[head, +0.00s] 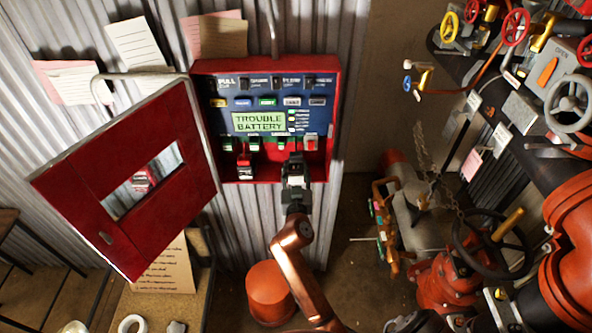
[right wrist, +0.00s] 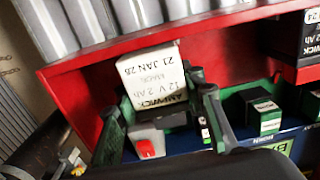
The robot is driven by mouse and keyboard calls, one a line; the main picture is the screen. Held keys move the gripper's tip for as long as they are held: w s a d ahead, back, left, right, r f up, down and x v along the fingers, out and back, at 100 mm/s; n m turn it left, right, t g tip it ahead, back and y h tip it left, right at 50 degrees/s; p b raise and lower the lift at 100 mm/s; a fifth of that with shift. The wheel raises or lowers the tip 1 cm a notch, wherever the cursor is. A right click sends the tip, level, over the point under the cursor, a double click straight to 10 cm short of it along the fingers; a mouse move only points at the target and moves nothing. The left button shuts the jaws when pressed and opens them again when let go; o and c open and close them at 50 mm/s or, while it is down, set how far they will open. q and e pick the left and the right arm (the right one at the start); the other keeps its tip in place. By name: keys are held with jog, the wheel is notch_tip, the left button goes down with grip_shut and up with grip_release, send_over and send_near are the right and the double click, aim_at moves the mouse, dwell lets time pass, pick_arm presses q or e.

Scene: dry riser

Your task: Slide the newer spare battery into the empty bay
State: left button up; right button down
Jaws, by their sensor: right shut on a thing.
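My right gripper (head: 295,163) is at the lower edge of the open red cabinet (head: 336,110). In the right wrist view, its fingers are shut on a battery (right wrist: 152,70) with a white label reading Amwick, 12 V 2 Ah, 21 JAN 28, upside down in that view. The gripper mostly hides this battery in the head view. Another battery (head: 244,165), dark with a red and white label, stands on the cabinet's floor at left; its label in the right wrist view (right wrist: 312,35) ends in 24. I cannot tell whether the held battery touches the cabinet floor. My left gripper is not in view.
The cabinet door (head: 85,170) stands open to the left. A display (head: 259,122) reads TROUBLE BATTERY. Green connectors (head: 254,145) and a grey block with a red part (head: 311,143) sit below it. Pipes and a black handwheel (head: 492,243) stand at right.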

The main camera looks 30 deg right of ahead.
jog(key=shift+x, duration=1.35)
